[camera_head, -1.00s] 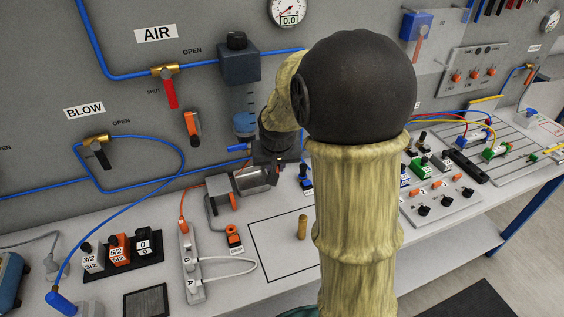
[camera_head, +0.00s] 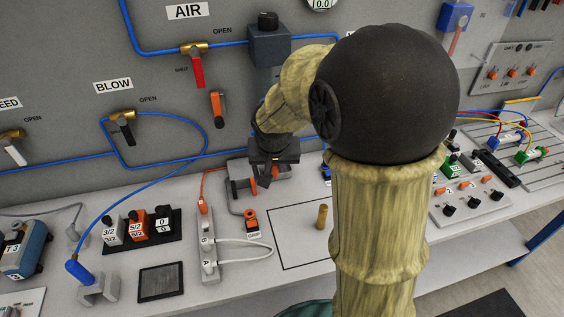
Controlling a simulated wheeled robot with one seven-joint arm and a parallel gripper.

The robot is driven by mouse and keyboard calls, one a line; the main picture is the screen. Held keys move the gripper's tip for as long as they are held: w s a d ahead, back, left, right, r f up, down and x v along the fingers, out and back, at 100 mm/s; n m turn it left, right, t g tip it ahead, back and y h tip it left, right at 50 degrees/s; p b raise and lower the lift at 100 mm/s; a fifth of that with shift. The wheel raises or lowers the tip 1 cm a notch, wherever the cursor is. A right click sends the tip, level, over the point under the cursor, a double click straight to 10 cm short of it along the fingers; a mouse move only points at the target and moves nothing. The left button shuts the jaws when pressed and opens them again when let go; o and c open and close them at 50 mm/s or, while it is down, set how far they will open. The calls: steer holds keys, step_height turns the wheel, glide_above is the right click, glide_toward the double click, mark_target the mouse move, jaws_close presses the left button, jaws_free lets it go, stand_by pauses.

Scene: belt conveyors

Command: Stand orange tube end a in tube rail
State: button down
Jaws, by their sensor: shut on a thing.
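The tube rail (camera_head: 209,258) is a narrow white block marked B and A on the bench. A thin orange tube (camera_head: 211,173) rises from an orange fitting at the rail's far end and curves right towards my gripper. My gripper (camera_head: 264,184) is dark, points down and is behind and right of the rail, apart from it. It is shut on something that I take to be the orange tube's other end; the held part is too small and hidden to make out. I cannot read which end is a. A white tube (camera_head: 250,242) loops beside the rail.
A brass peg (camera_head: 322,216) stands in a black outlined area to the right. Valve blocks (camera_head: 137,228) and a dark pad (camera_head: 160,282) lie left of the rail.

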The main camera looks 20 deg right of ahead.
steer(key=s+a+f+b, duration=0.1)
steer(key=s+a+b, duration=0.2)
steer(key=a, duration=0.6)
steer(key=s+a+b, duration=0.3)
steer(key=a, duration=0.7)
steer(key=shift+a+f, duration=0.2)
steer(key=shift+f, duration=0.15)
stand_by(0.8)
steer(key=shift+s, duration=0.1)
steer(key=shift+f+b, duration=2.2)
steer(key=shift+b, duration=0.1)
steer(key=shift+f+b, duration=1.05)
steer(key=shift+b, duration=0.3)
stand_by(1.1)
